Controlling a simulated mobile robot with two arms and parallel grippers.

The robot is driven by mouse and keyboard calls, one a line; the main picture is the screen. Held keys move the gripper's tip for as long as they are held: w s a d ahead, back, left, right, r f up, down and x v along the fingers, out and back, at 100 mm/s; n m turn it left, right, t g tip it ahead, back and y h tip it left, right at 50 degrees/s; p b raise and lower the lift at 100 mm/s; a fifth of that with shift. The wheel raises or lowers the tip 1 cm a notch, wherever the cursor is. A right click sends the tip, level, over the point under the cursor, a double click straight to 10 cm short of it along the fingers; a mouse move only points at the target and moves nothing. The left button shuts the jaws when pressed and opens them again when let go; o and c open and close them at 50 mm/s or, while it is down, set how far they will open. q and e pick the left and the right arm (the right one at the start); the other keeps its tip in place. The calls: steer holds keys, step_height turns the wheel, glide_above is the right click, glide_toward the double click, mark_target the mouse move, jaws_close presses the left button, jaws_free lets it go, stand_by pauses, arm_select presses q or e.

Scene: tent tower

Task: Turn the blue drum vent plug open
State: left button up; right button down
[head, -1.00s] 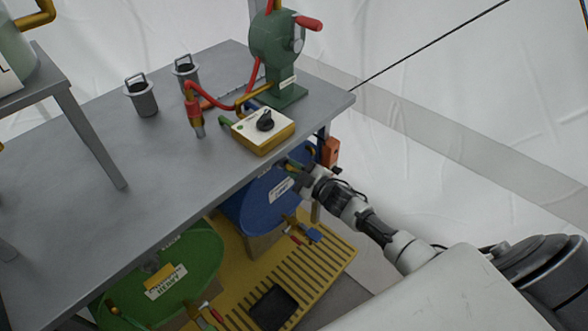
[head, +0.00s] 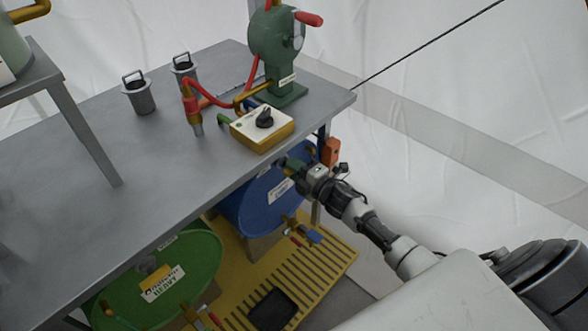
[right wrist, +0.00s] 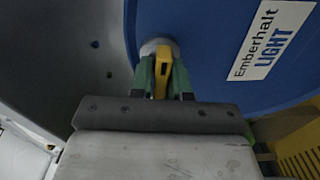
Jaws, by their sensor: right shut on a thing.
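The blue drum (head: 262,205) lies on its side under the grey table, its round face turned toward me. In the right wrist view the blue drum (right wrist: 205,65) fills the upper right, with a label reading "Emberhalt LIGHT". The vent plug, a yellow handle (right wrist: 162,72) on a pale round boss, sits near the left edge of the drum face. My right gripper (right wrist: 162,75) is shut on the yellow handle, one green finger on each side. In the head view my right gripper (head: 290,166) is at the drum's upper face, its fingertips partly hidden. My left gripper is not in view.
The grey table (head: 75,160) overhangs the drum closely. A green drum (head: 165,280) lies to the left on the yellow slatted rack (head: 325,258). A yellow switch box (head: 262,130) and green hand pump (head: 272,45) stand on the table above. An orange box (head: 331,152) hangs by the table leg.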

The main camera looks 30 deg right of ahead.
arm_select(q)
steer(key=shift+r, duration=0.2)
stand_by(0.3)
arm_select(e)
steer(key=c, duration=1.2)
jaws_free()
steer(key=shift+o, duration=0.2)
steer(key=shift+s, duration=0.15)
steer(key=shift+s+d, duration=0.1)
steer(key=shift+s, duration=0.2)
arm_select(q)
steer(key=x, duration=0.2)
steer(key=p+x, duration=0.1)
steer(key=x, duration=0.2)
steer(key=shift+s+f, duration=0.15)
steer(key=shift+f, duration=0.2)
arm_select(e)
steer(key=v, duration=1)
